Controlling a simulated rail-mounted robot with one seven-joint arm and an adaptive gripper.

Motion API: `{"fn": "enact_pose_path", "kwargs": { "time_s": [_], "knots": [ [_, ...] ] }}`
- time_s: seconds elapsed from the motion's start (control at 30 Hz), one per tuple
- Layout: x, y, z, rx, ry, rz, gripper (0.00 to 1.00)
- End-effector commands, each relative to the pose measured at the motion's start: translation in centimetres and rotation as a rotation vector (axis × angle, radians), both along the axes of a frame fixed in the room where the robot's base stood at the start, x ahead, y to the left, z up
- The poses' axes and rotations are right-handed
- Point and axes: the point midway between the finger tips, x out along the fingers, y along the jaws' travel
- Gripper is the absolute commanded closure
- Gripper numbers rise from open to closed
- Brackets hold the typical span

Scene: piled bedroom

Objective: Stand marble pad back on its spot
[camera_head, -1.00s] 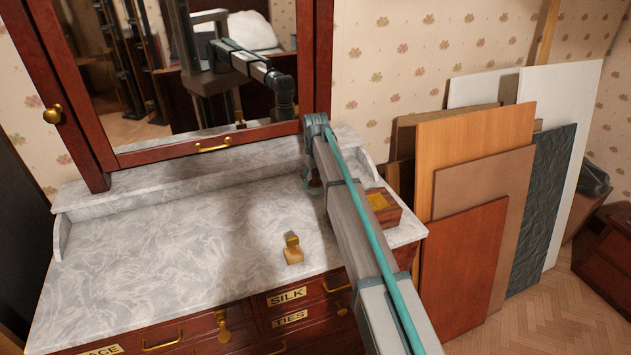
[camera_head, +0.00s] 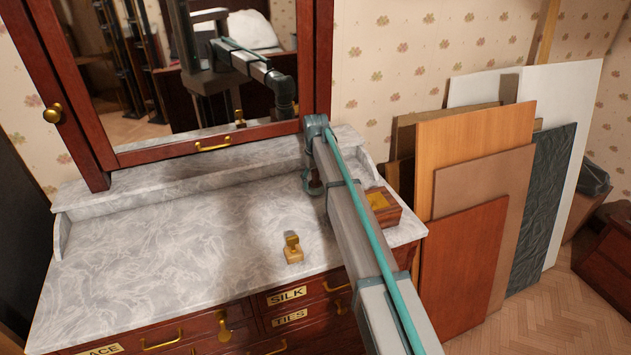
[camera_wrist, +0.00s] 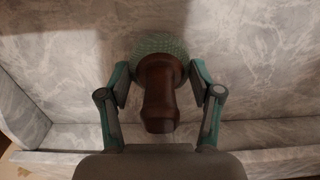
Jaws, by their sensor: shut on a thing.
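The marble pad shows in the wrist view as a dark brown turned wooden handle (camera_wrist: 159,92) with a round, greenish, textured head (camera_wrist: 160,44) at its far end. My gripper (camera_wrist: 160,78) is shut on it, with one finger on each side of the handle. In the head view my gripper (camera_head: 313,183) is mostly hidden behind my arm, low over the right back of the grey marble top (camera_head: 170,240). I cannot tell whether the pad's head touches the marble.
A small brass-and-wood piece (camera_head: 292,250) stands near the front of the marble top. A reddish wooden box (camera_head: 386,208) sits at the right end, close to my arm. The mirror (camera_head: 200,70) rises behind. Leaning boards (camera_head: 475,180) stand to the right. The left of the top is clear.

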Motion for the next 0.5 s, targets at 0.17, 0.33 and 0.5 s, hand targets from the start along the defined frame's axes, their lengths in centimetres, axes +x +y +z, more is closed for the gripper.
{"fn": "enact_pose_path", "kwargs": {
  "time_s": [0.17,0.33,0.5],
  "knots": [
    [0.0,0.0,-0.37,0.0,0.0,0.0,0.86],
    [0.0,0.0,-0.68,0.0,0.0,0.0,0.86],
    [0.0,0.0,-0.99,0.0,0.0,0.0,0.86]
  ]
}}
